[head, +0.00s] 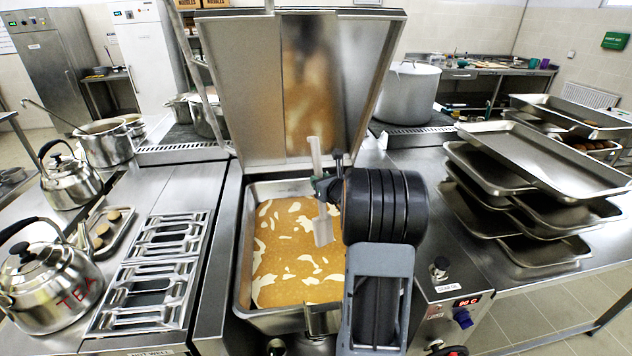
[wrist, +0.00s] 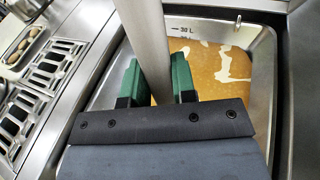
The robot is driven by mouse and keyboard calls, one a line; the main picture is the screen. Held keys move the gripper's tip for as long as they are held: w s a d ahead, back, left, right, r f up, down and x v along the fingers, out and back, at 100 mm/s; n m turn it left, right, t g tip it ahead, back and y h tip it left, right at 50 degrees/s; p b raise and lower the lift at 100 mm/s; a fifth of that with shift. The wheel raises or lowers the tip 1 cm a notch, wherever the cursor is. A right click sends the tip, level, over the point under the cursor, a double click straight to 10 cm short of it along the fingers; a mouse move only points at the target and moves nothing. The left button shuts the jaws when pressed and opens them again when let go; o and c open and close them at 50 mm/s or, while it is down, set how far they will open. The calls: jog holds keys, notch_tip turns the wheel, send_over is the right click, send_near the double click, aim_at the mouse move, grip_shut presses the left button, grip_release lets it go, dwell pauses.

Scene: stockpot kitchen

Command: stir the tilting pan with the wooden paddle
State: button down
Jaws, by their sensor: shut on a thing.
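The tilting pan (head: 242,262) stands in the middle of the counter with its lid (head: 300,85) raised. It holds orange-brown food (head: 290,265) with pale pieces; the wrist view shows the food (wrist: 212,68) and a 30 L mark on the pan wall. My gripper (head: 322,188) is over the right part of the pan, shut on the pale paddle (head: 323,228). The paddle is nearly upright, its broad end down. I cannot tell whether it touches the food. In the wrist view its shaft (wrist: 146,45) stands between the green fingers of my gripper (wrist: 157,82).
A large stockpot (head: 408,92) stands behind right. Stacked metal trays (head: 540,165) fill the right counter. The raised lid closes off the space behind the pan. A control panel (head: 445,310) is at front right.

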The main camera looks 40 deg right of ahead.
aim_at(324, 217)
notch_tip(324, 217, down, 13)
jog(key=b, duration=1.3)
jog(key=shift+s+a, duration=0.1)
jog(key=shift+s, duration=0.05)
dwell(0.3)
